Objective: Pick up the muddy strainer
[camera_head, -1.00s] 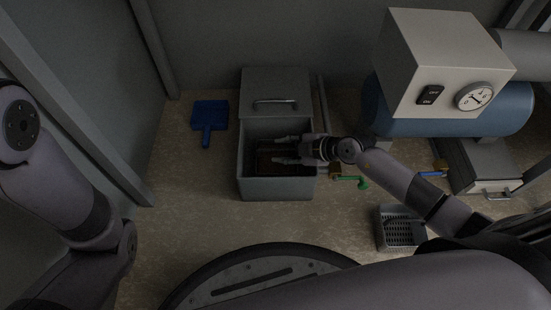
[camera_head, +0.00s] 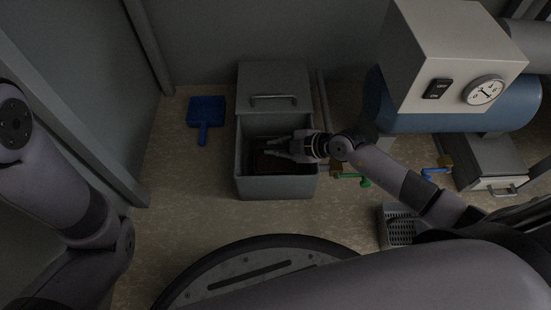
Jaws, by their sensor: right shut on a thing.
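A dark brown object (camera_head: 263,164), which looks like the muddy strainer, is inside the open grey box (camera_head: 274,188). Its shape is hard to make out in the shadow. My right gripper (camera_head: 275,150) reaches in over the box's right wall from the right. It is shut on the dark brown object, whose upper part is partly hidden by the fingers. I cannot tell whether the object touches the box floor. My left gripper is not in view; only my left arm shows at the left.
The box's lid (camera_head: 274,85) with a bar handle stands open behind. A blue dustpan (camera_head: 206,112) lies left of the box. A grey perforated basket (camera_head: 399,228) stands at the lower right. A blue tank (camera_head: 455,118) and a green-handled valve (camera_head: 364,182) are to the right.

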